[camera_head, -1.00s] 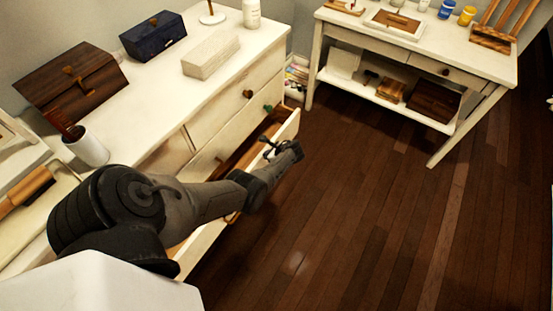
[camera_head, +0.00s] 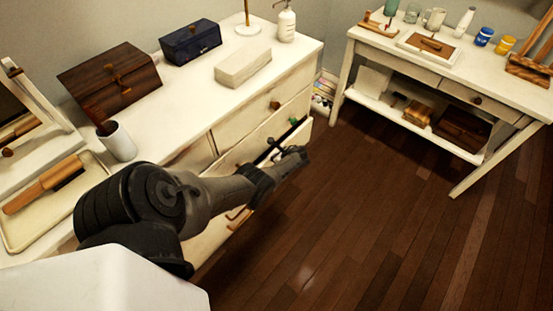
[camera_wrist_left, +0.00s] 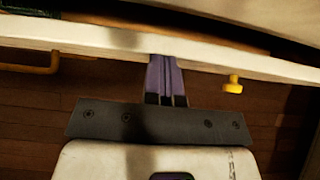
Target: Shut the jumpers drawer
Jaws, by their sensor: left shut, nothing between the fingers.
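The white dresser's partly open drawer (camera_head: 303,132) stands out a little from the front. No label is readable on it. In the left wrist view its pale front edge (camera_wrist_left: 100,38) runs across, with a narrow dark gap behind it. My left gripper (camera_head: 278,148) is on the outer side of this drawer. In the left wrist view its purple-grey fingers (camera_wrist_left: 166,80) are shut and empty, with their tips at the drawer front; contact looks likely. My right gripper is out of view.
A dark wooden box (camera_head: 110,80), blue box (camera_head: 190,42), pale block (camera_head: 243,66) and white cup (camera_head: 117,141) stand on the dresser top. A white table (camera_head: 400,55) is at the right. The wooden floor (camera_head: 350,220) between is clear.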

